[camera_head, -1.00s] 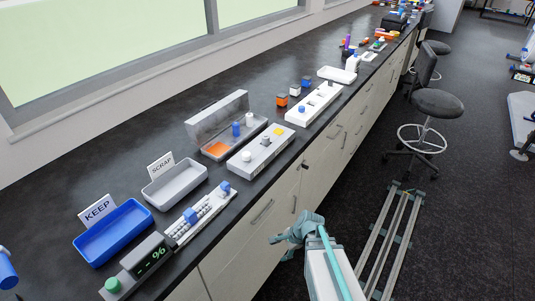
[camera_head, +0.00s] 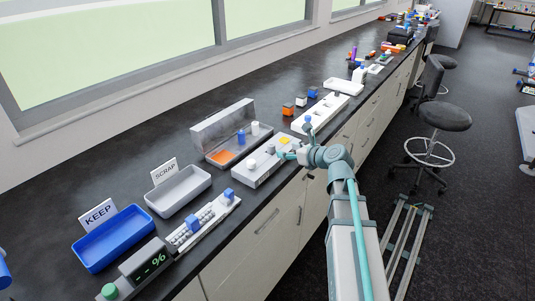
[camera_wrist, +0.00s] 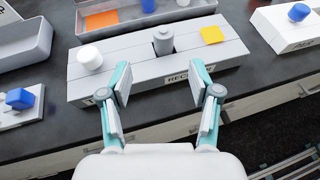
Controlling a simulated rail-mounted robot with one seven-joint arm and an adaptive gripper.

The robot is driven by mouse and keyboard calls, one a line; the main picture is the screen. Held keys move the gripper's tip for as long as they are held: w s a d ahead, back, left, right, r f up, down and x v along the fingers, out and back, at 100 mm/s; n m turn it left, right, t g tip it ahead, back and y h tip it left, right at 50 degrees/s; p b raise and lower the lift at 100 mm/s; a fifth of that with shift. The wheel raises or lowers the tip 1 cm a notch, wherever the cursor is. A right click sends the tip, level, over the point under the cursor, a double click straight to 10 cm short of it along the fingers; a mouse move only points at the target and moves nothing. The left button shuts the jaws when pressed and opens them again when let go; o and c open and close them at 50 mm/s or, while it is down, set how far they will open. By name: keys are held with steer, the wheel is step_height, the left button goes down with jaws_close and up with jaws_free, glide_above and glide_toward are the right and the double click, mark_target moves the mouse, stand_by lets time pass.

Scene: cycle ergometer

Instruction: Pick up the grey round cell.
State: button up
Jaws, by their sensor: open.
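The grey round cell (camera_wrist: 163,41) stands upright in a dark slot in the middle of a light grey block (camera_wrist: 140,72) in the wrist view. The block's front carries lettering that is partly hidden. My gripper (camera_wrist: 158,86) is open and empty, its two fingers spread at the block's front edge, in front of the cell and apart from it.
Behind is an open grey case (camera_wrist: 128,17) with an orange square. A white holder with a blue knob (camera_wrist: 298,12) stands at right. The SCRAP tray (camera_head: 178,190) is left.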

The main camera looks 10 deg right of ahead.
mark_target(274, 147)
steer(key=x, duration=0.5)
steer(key=shift+w+p, duration=0.15)
steer(key=shift+p, duration=0.25)
steer(key=x, duration=0.2)
steer(key=p+x, duration=0.1)
steer(key=x, duration=0.1)
steer(key=shift+w+d+f, duration=0.1)
steer(key=shift+w+d, duration=0.1)
steer(key=shift+w+a+f+p, duration=0.2)
steer(key=shift+w+f+p, duration=0.05)
steer(key=shift+w+p, duration=0.1)
jaws_close()
